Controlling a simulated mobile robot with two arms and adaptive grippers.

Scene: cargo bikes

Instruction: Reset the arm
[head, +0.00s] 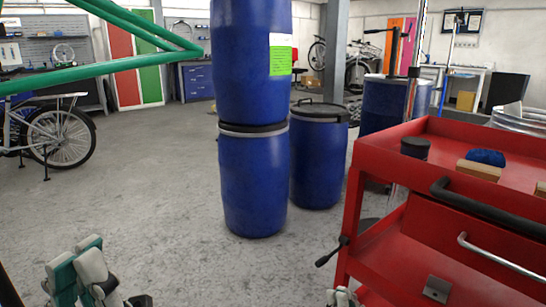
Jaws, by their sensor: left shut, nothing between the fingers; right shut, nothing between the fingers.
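My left gripper (78,268) shows at the bottom left, with grey-white and teal finger parts. It is shut and empty, above the concrete floor and away from any object. My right gripper (342,297) shows only as a small light tip at the bottom edge, just left of the red cart's lower part. It is shut with nothing seen in it. Most of both arms is out of view.
A red tool cart (408,158) stands close on the right, with a black handle and a brush on top. Stacked blue barrels (253,185) stand ahead. A green frame (110,65) crosses the upper left.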

